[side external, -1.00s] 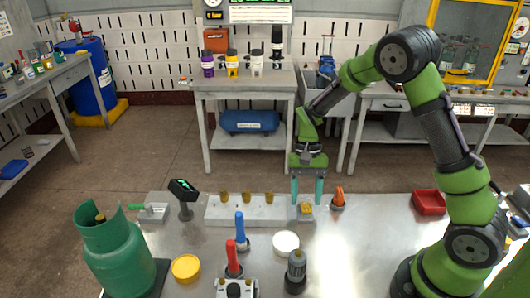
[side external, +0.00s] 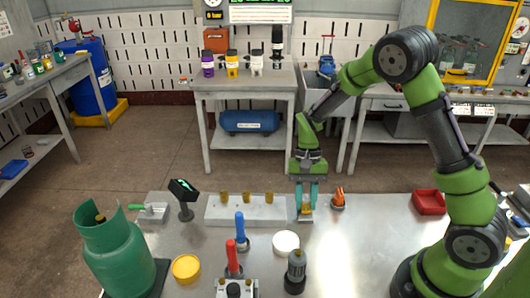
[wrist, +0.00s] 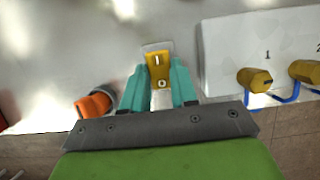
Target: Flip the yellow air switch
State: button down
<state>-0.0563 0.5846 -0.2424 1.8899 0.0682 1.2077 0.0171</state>
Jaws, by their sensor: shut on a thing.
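The yellow air switch (side external: 306,209) sits on the table just right of the grey block with brass fittings. In the wrist view its yellow rocker (wrist: 159,70) shows the marks "I" and "O" on a pale base. My gripper (side external: 306,200) points down over the switch, with its teal fingers on either side of it. In the wrist view the gripper (wrist: 159,90) is shut on the switch, a finger close against each side. The switch's lower part is partly hidden between the fingers.
The grey block (side external: 240,212) with several brass fittings stands close to the left. An orange-handled part (side external: 338,197) stands close to the right. A white round lid (side external: 285,242) and a grey cylinder (side external: 296,268) are nearer the camera. The table is clear towards the red bin (side external: 429,202).

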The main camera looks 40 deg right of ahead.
aim_at(306, 209)
jog(key=shift+s+a+r+t+h, duration=0.1)
jog(key=shift+s+a+t+h, duration=0.05)
jog(key=shift+t+h, duration=0.3)
jog(key=shift+s+a+r+t+h, duration=0.1)
jog(key=shift+s+a+t+h, duration=0.05)
jog(key=shift+t+h, duration=0.3)
jog(key=shift+s+a+f+t+h, duration=0.1)
jog(key=shift+t+h, duration=0.7)
jog(key=c, duration=0.9)
grip_release()
jog(key=r, duration=1.7)
jog(key=shift+s+a, duration=0.25)
jog(key=shift+s, duration=0.05)
